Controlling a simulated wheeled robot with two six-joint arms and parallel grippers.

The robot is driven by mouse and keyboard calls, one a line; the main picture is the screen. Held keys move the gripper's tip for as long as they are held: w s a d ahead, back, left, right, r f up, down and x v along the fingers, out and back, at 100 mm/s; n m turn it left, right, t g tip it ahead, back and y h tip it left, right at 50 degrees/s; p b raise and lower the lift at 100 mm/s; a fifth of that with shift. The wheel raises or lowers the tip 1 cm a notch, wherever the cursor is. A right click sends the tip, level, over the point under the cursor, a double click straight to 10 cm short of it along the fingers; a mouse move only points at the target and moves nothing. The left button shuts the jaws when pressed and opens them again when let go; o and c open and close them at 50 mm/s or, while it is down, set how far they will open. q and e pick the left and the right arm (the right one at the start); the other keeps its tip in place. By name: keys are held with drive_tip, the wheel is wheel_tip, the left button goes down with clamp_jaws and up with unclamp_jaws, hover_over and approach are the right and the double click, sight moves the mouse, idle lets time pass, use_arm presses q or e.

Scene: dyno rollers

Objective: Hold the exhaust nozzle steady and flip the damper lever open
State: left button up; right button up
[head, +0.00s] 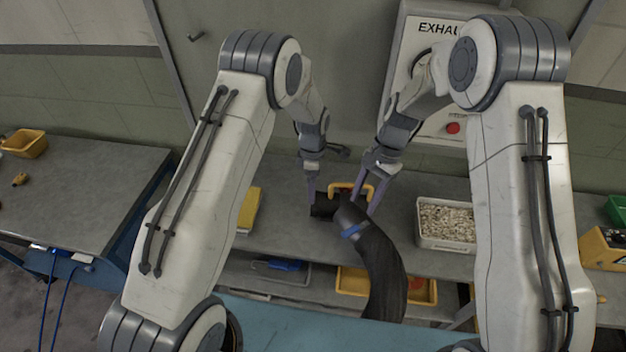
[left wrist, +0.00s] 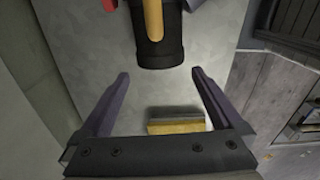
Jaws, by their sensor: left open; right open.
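The exhaust nozzle (head: 322,209) is a black cylinder on the end of a dark hose, lying over the grey bench. A yellow handle (head: 367,188) arches over it. In the left wrist view, the nozzle's black end (left wrist: 159,52) and the yellow handle (left wrist: 153,20) are at the top, with a red part (left wrist: 109,5) beside them. I cannot tell whether that is the damper lever. My left gripper (head: 312,200) is open and empty by the nozzle's left end; its open fingers show in the left wrist view (left wrist: 160,74). My right gripper (head: 364,206) is open around the nozzle's right part, contact unclear.
The hose (head: 383,268) with a blue band (head: 352,231) curves down toward the front. A white bin of pale pieces (head: 446,243) stands right, a yellow block (head: 249,211) left. The exhaust panel (head: 459,142) with a red button is on the wall. A yellow tray (head: 422,291) is below.

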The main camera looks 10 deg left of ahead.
use_arm(q)
wheel_tip(320, 180, down, 9)
drive_tip(key=shift+r, duration=0.15)
drive_tip(key=shift+c, duration=0.3)
